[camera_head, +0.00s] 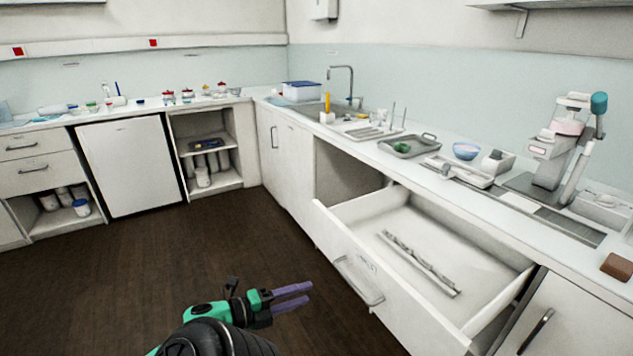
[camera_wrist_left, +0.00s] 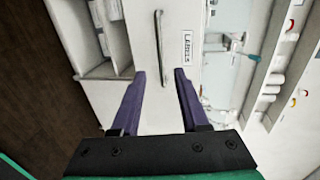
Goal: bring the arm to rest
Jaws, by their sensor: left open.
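My left gripper (camera_head: 292,297) is low in the middle of the head view, green and black with purple fingers. It is beside the front of the pulled-out drawer (camera_head: 345,243), apart from it. In the left wrist view the two purple fingers (camera_wrist_left: 160,95) stand apart with nothing between them. Beyond them is a white front with a long metal handle (camera_wrist_left: 159,50) and a small label (camera_wrist_left: 187,45). My right gripper is not in view.
The open drawer juts into the room and holds a long thin strip (camera_head: 418,262). The counter (camera_head: 345,135) carries a tray (camera_head: 410,145), a blue bowl (camera_head: 466,151) and a mill-like machine (camera_head: 560,150). The dark floor (camera_head: 150,255) at left is clear.

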